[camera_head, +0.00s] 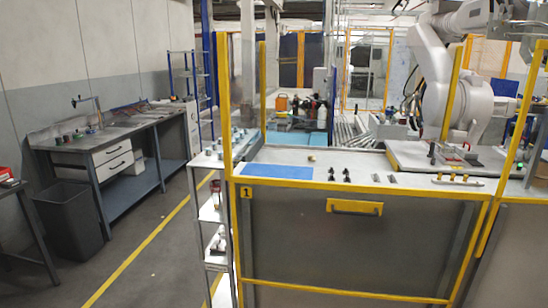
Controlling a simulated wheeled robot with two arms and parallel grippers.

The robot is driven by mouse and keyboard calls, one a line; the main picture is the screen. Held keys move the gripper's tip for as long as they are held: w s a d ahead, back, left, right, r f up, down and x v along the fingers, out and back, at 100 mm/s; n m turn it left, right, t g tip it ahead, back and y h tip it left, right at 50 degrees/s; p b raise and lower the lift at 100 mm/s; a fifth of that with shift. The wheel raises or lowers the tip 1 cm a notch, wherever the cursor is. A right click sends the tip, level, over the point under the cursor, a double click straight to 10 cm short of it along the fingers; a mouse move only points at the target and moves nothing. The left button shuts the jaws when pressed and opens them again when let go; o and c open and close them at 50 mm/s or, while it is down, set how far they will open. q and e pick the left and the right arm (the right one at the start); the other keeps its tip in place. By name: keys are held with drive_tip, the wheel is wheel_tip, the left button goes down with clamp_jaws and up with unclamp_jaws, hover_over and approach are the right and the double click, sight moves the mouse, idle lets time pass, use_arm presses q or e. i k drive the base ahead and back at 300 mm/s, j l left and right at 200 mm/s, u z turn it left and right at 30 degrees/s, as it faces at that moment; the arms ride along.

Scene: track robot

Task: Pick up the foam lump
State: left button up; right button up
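I cannot make out the foam lump with certainty. A small yellowish lump (311,157) lies on the grey worktop (340,160) of the yellow-framed cell, behind the blue mat, but it is too small to identify. Neither of my grippers shows in the head view.
The yellow-framed cell (350,240) blocks the front, with a blue mat (277,171) and small dark parts (347,175) on top. A large white industrial arm (440,85) stands at right. A bin (70,218) and workbench (115,137) stand left. The floor (150,245) between is clear.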

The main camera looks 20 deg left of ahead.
sight(312, 158)
drive_tip(key=i+u, duration=0.2)
drive_tip(key=u, duration=0.15)
drive_tip(key=i+u, duration=0.2)
drive_tip(key=u, duration=0.15)
drive_tip(key=i+u, duration=0.3)
drive_tip(key=k+l, duration=0.05)
drive_tip(key=k, duration=0.05)
